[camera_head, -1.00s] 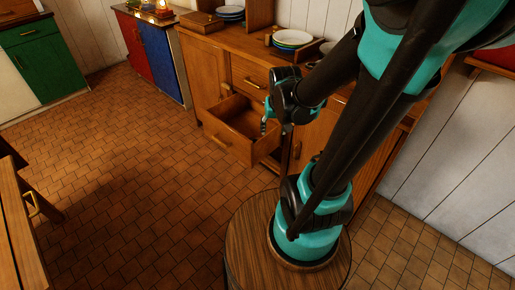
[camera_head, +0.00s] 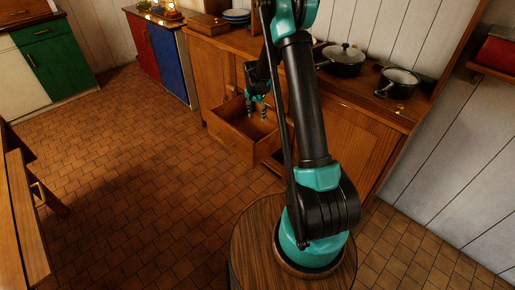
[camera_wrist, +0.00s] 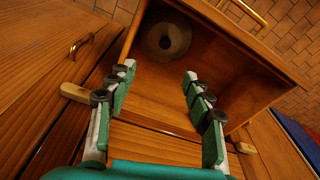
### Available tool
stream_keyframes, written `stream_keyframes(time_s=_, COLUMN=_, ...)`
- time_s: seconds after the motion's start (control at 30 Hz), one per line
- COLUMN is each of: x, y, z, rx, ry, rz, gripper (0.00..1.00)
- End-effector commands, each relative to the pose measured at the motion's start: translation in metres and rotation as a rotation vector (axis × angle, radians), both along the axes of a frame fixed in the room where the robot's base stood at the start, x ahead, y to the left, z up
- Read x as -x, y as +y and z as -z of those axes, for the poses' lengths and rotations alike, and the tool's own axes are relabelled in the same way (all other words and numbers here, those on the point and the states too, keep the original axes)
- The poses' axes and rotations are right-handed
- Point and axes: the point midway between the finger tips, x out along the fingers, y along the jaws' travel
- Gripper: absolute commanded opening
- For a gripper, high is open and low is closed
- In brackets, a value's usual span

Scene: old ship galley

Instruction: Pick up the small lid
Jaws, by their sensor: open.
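A small round grey-brown lid (camera_wrist: 166,38) with a dark centre lies in the open wooden drawer, near one corner at the top of the wrist view. I cannot make it out in the head view. My gripper (camera_wrist: 160,72) is open and empty, with its two fingers reaching over the drawer. The lid lies beyond the fingertips, apart from them. In the head view, my gripper (camera_head: 257,110) points down into the drawer (camera_head: 229,137).
The drawer walls surround the gripper's space closely. A lidded dark pot (camera_head: 345,58) and a smaller pot (camera_head: 397,81) stand on the counter to the right. Plates (camera_head: 237,16) stand at the back. The tiled floor (camera_head: 130,170) left of the drawer is clear.

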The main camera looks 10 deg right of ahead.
Motion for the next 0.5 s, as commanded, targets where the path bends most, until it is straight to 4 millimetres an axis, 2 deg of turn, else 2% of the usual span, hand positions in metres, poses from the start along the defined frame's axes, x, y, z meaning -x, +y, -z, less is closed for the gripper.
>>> stream_keyframes(time_s=0.1, x=-0.016, y=0.005, z=0.022, rx=0.003, ry=0.011, rz=0.038, gripper=0.51)
stream_keyframes(time_s=0.2, x=-0.022, y=0.006, z=0.033, rx=0.004, ry=0.017, rz=0.059, gripper=0.51)
stream_keyframes(time_s=0.37, x=-0.026, y=0.006, z=0.049, rx=0.004, ry=0.019, rz=0.069, gripper=0.51)
stream_keyframes(time_s=0.5, x=-0.028, y=0.004, z=0.073, rx=0.004, ry=0.019, rz=0.069, gripper=0.51)
